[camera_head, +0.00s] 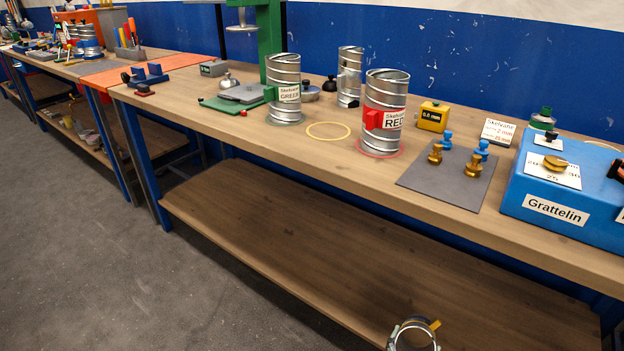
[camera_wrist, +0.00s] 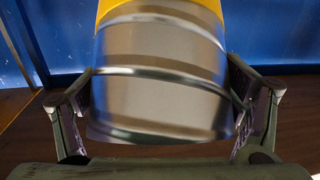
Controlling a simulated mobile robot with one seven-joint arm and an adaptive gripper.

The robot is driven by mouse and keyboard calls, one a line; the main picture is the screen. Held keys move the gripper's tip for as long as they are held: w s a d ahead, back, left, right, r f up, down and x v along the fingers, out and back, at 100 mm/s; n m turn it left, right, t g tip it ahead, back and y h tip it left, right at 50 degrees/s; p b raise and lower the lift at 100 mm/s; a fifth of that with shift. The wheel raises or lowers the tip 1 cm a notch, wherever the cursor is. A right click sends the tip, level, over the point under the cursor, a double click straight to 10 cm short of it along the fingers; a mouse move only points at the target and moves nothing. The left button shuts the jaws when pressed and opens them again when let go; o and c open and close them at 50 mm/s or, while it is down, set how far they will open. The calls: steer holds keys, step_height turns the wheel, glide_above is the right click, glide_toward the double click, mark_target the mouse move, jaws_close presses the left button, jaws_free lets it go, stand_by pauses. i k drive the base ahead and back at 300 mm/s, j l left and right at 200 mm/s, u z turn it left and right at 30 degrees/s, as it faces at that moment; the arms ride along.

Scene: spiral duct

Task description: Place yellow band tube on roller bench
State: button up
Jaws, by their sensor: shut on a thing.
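The yellow band tube (camera_wrist: 160,85) is a shiny ribbed metal cylinder with a yellow band at the top of the wrist view. My gripper (camera_wrist: 162,100) has one finger on each side of the tube and is shut on it. In the head view, a round metal tube end with a yellow tab (camera_head: 415,335) shows at the bottom edge, in front of the lower shelf, and is cut off by the frame. I cannot identify a roller bench in either view.
A wooden workbench (camera_head: 225,125) holds a green-label tube (camera_head: 284,85), a red-label tube (camera_head: 383,110), a plain metal tube (camera_head: 349,76), an empty yellow ring (camera_head: 328,130), a grey mat (camera_head: 447,180) with brass and blue pieces, and a blue box (camera_head: 560,200). Grey floor (camera_head: 90,240) is clear at left.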

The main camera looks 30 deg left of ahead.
mark_target(330, 129)
steer(key=i+j, duration=0.25)
steer(key=j, duration=0.25)
steer(key=i+j+u, duration=0.1)
steer(key=i+j, duration=0.15)
steer(key=j, duration=0.2)
steer(key=i+j+u, duration=0.1)
steer(key=i+j, duration=0.15)
steer(key=j, duration=0.25)
steer(key=i+j, duration=0.25)
steer(key=j, duration=0.2)
